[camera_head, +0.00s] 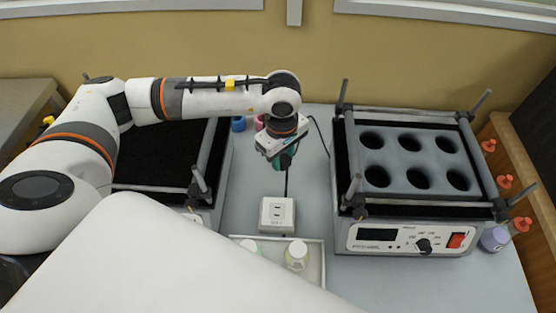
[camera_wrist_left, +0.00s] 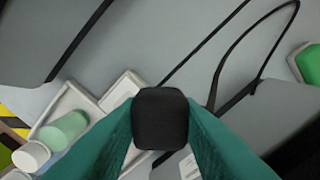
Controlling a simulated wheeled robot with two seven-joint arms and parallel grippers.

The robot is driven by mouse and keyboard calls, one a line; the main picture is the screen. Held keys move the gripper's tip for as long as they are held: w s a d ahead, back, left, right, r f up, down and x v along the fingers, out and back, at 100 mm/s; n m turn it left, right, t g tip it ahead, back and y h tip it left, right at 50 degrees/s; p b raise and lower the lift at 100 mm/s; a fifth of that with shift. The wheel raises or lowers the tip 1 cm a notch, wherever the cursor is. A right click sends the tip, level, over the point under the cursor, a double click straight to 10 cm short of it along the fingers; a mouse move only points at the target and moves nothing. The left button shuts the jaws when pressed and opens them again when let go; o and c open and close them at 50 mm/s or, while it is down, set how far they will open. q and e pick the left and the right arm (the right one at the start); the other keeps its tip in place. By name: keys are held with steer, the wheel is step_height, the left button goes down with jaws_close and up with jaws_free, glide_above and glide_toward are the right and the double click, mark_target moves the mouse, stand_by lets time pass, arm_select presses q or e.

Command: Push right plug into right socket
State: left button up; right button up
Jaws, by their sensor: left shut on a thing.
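My left gripper (camera_head: 284,157) reaches down at the middle of the table, behind the white socket box (camera_head: 277,214). In the left wrist view its teal fingers (camera_wrist_left: 160,135) are shut on a black plug (camera_wrist_left: 160,117). A black cable hangs in a line between the gripper and the socket box in the head view. The socket box lies on the table with outlets on its top. It shows partly in the left wrist view (camera_wrist_left: 124,92), mostly hidden by the plug and fingers. I cannot tell how far the plug is from the right socket. My right gripper is not in view.
A shaker with a grey rack of round holes (camera_head: 410,160) stands at right, with a control panel in front. Another shaker (camera_head: 165,155) stands at left under my arm. A tray (camera_head: 315,262) with white-capped bottles (camera_head: 296,254) lies in front of the socket box.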

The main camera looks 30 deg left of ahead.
arm_select(q)
steer(key=s+d+r+m, duration=0.1)
steer(key=s+r+m, duration=0.4)
steer(key=m, duration=0.9)
steer(key=shift+r, duration=0.95)
